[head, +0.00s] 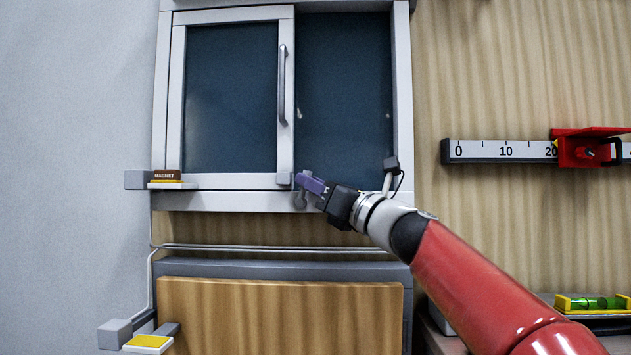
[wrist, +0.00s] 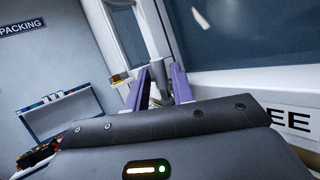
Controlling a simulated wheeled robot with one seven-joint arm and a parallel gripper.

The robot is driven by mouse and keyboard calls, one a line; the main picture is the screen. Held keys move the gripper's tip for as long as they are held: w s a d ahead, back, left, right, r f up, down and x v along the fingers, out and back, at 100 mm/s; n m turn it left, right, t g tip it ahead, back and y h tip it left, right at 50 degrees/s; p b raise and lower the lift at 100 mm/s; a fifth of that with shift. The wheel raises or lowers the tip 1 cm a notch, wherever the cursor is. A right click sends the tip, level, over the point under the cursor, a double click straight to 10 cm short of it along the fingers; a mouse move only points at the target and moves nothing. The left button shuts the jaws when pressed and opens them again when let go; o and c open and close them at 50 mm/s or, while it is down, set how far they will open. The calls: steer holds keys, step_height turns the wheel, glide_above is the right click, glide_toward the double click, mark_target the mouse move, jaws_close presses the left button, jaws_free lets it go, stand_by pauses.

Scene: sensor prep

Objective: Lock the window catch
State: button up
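The window has a white frame (head: 225,202) and a sliding sash (head: 231,14) standing at the left, with a grey bar handle (head: 282,85). The grey window catch (head: 300,200) sits on the lower frame by the sash's bottom right corner, partly hidden by my gripper. My gripper (head: 310,183) reaches it from the lower right with purple fingers. In the wrist view the fingers (wrist: 160,88) stand apart, with a grey upright part, apparently the catch lever (wrist: 155,94), between them. I cannot tell whether either finger touches it.
A magnet block (head: 167,175) sits on a small shelf at the window's lower left. A wooden panel (head: 280,315) lies below. A ruler rail (head: 490,151) with a red slider (head: 580,150) is at right.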

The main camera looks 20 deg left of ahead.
jaws_close()
steer(key=n+g+p, duration=0.1)
steer(key=p, duration=0.2)
steer(key=shift+s+a+r+h+p, duration=0.1)
steer(key=shift+a+h+p, duration=0.1)
steer(key=shift+h+p, duration=0.15)
